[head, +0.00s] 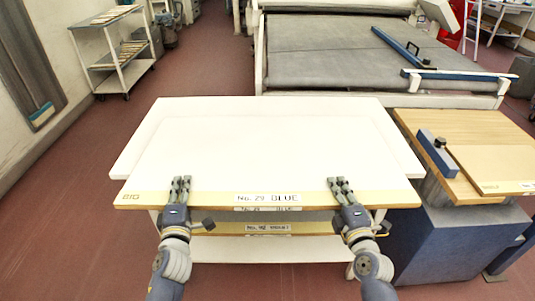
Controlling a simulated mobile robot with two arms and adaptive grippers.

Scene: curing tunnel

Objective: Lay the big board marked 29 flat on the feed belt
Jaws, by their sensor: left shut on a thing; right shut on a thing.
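The big board (270,155) is white with a tan front strip and a label reading "No. 29 BLUE". It lies about level over a white-topped cart or stack in front of me, with its label edge toward me. My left gripper (179,186) is shut on the left part of its front edge. My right gripper (340,186) is shut on the right part of the same edge. The feed belt (340,55) is a wide dark grey surface behind the board, at the upper right. A blue bar lies across the belt's right part.
Below the board, a lower shelf (270,249) and another labelled board edge (268,228) show. A wooden-topped blue bench (430,122) with a board on it stands close at the right. A shelf trolley (122,78) stands back left. Red floor (60,210) is clear at left.

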